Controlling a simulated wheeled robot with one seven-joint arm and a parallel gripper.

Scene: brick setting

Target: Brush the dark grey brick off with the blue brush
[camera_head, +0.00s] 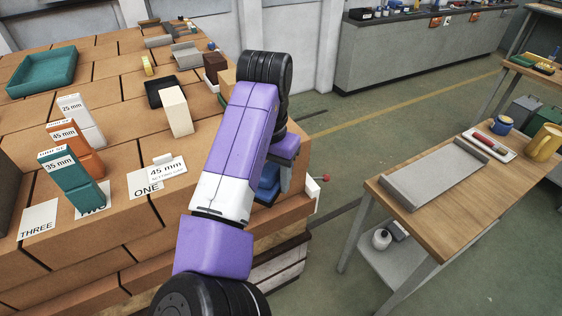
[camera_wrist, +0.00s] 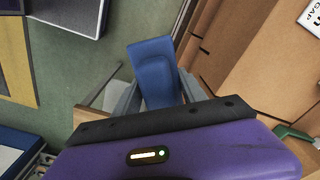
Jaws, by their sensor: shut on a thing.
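A blue brush (camera_wrist: 153,62) is between the grey fingers of my gripper (camera_wrist: 156,92) in the wrist view, and the gripper is shut on it. In the head view my gripper (camera_head: 284,176) is beside the right edge of the brick stack, with part of the blue brush (camera_head: 267,183) showing below my purple arm. I cannot tell for sure which block is the dark grey brick. A dark block (camera_head: 6,190) is cut off at the left edge of the head view, and a black tray-like piece (camera_head: 160,91) lies farther back.
Teal (camera_head: 72,181), orange (camera_head: 78,148) and white (camera_head: 84,119) labelled blocks stand on the brick stack (camera_head: 120,205), near numbered cards. A cream block (camera_head: 176,111) and a teal tray (camera_head: 42,73) are farther back. A wooden table (camera_head: 455,220) stands right, across open floor.

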